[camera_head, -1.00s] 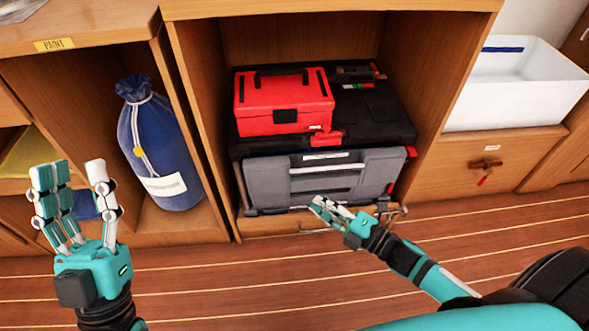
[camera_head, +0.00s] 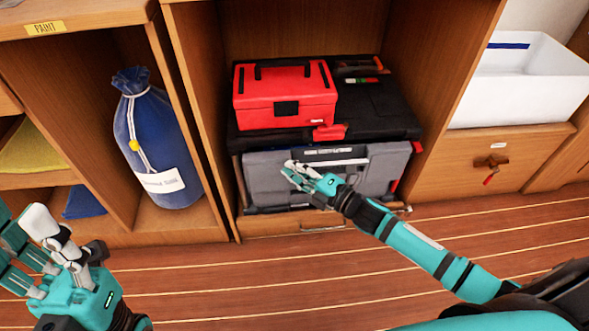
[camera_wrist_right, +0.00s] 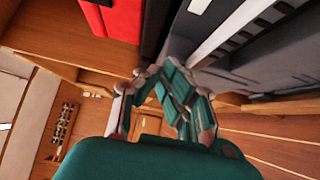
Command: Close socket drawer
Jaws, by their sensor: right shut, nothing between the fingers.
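The grey drawer front (camera_head: 380,170), with a pale horizontal bar, sits low in the black tool chest (camera_head: 385,110) inside the open cabinet bay. It looks about flush with the chest, but any small gap is hard to tell. My right gripper (camera_head: 298,176) is shut and empty, with its fingers at the left-middle of this front. Contact cannot be told. My left gripper (camera_head: 28,240) is at the lower left, open and empty, partly cut off by the picture edge.
A red toolbox (camera_head: 285,97) stands on the chest. A blue drawstring bag (camera_head: 155,145) stands in the left bay. A white bin (camera_head: 520,85) is on the right above a wooden drawer (camera_head: 465,155). Striped floor (camera_head: 240,280) in front is clear.

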